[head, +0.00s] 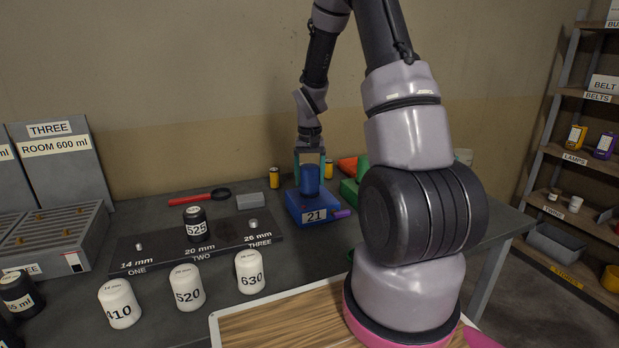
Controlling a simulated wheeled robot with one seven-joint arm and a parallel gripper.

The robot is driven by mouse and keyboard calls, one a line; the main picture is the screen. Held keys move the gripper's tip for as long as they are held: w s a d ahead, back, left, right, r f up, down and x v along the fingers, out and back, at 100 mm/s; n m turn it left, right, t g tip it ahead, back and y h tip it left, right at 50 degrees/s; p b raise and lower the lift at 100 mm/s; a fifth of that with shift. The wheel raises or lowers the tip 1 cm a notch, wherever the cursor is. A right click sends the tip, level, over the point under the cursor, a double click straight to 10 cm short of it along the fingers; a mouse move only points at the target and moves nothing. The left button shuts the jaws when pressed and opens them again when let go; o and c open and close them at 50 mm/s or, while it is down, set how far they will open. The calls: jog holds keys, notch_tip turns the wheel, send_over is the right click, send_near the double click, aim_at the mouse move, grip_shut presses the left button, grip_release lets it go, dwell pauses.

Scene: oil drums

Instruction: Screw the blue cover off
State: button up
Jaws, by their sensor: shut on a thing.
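The blue cover (310,180) is a small upright blue cylinder. It stands on a blue block (313,205) labelled 21 on the dark table, beyond the labelled bar. My gripper (310,165) points straight down over the block. Its teal fingers are on both sides of the blue cover, and it is shut on it. The contact on the far side is hidden. I cannot tell whether the cover's lower edge is touching the block or slightly raised.
A dark bar (195,243) marked ONE, TWO, THREE carries a black 525 drum (196,224). White drums (187,287) stand in front. A magnifier (200,197), a grey block (250,201), a yellow can (274,178) and a green object (350,190) surround the blue block. Shelves (575,200) stand right.

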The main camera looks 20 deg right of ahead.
jog(key=shift+w+n, duration=0.1)
jog(key=shift+n, duration=0.6)
jog(key=shift+n, duration=1.1)
jog(key=n, duration=0.4)
jog(key=shift+r, duration=0.1)
jog(key=o, duration=1.4)
